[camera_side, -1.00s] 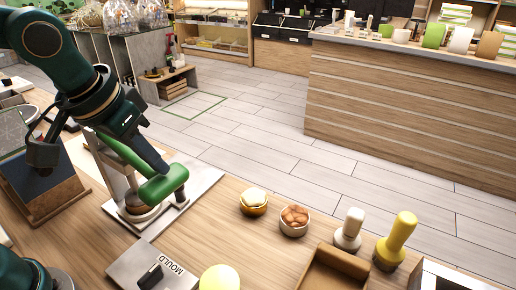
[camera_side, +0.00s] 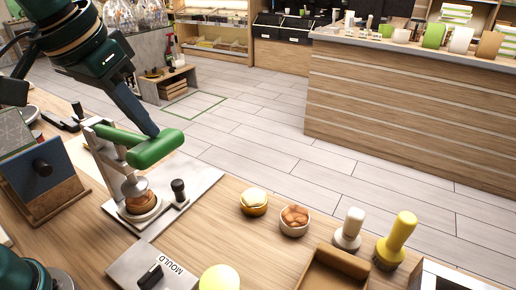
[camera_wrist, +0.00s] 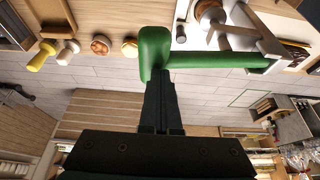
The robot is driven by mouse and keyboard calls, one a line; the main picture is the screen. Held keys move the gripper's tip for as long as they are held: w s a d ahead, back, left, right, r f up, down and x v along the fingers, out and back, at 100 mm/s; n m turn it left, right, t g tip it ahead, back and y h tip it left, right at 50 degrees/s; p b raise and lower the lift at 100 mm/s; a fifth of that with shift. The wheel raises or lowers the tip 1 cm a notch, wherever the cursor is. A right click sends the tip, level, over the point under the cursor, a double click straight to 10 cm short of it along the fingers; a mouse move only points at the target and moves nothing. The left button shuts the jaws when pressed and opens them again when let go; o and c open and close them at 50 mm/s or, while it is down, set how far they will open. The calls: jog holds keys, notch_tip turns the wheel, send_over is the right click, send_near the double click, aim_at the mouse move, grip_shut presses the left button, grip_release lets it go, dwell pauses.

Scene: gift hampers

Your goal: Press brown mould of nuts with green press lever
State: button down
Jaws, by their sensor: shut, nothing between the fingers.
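The green press lever (camera_side: 155,148) is raised on its pale metal press, its thick grip end towards the right. It also shows in the wrist view (camera_wrist: 154,48). My gripper (camera_side: 150,132) is shut and empty, its fingertips at the top of the green grip; I cannot tell if they touch it. In the wrist view my fingers (camera_wrist: 160,82) end right by the grip. The round mould with brown nuts (camera_side: 141,205) sits on the press base (camera_side: 196,180) under the press head (camera_side: 134,186), which is up, close above the nuts.
A bowl of brown nuts (camera_side: 295,219) and a bowl with a pale top (camera_side: 254,201) stand right of the press. A white stamp (camera_side: 349,229) and a yellow stamp (camera_side: 397,240) stand further right. A plate marked MOULD (camera_side: 152,268) lies in front.

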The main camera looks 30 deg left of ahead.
jog(key=shift+r, duration=2.6)
jog(key=shift+r, duration=2)
jog(key=s+d+f+t+h, duration=0.2)
jog(key=s+d+f+h, duration=0.3)
jog(key=f, duration=0.3)
jog(key=s+a+f+g+y, duration=0.1)
jog(key=s+a+f+y, duration=0.2)
jog(key=a+f+y, duration=0.2)
notch_tip(320, 180, down, 4)
jog(key=shift+s+a+r, duration=0.2)
jog(key=shift+s+a, duration=0.15)
jog(key=shift+a, duration=0.8)
jog(key=shift+s, duration=0.1)
